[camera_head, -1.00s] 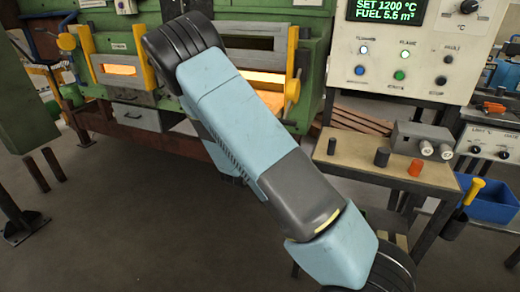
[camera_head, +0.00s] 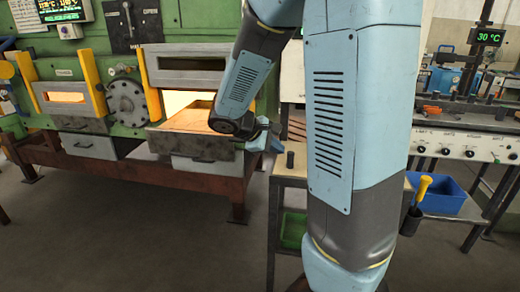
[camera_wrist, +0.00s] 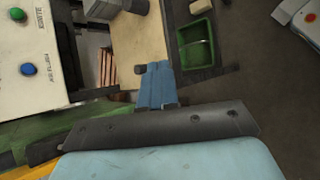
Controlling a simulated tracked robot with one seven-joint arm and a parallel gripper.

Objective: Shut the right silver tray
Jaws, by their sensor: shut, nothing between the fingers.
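The right silver tray (camera_head: 208,164) is a grey drawer front under the right furnace opening in the head view. I cannot tell clearly how far it stands out. The left silver tray (camera_head: 88,146), with a dark handle, sits under the left opening. My gripper (camera_head: 265,141) is to the right of the right tray and above it, apart from it, near the left end of the work table. In the wrist view my gripper (camera_wrist: 157,80) shows its blue fingers together and empty. The tray is not clearly visible there.
The right furnace opening (camera_head: 195,115) is raised and glowing beside my arm. A dark cylinder (camera_head: 290,158) stands on the table close to my gripper. A green bin (camera_wrist: 196,46) is below. The floor before the furnace is clear.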

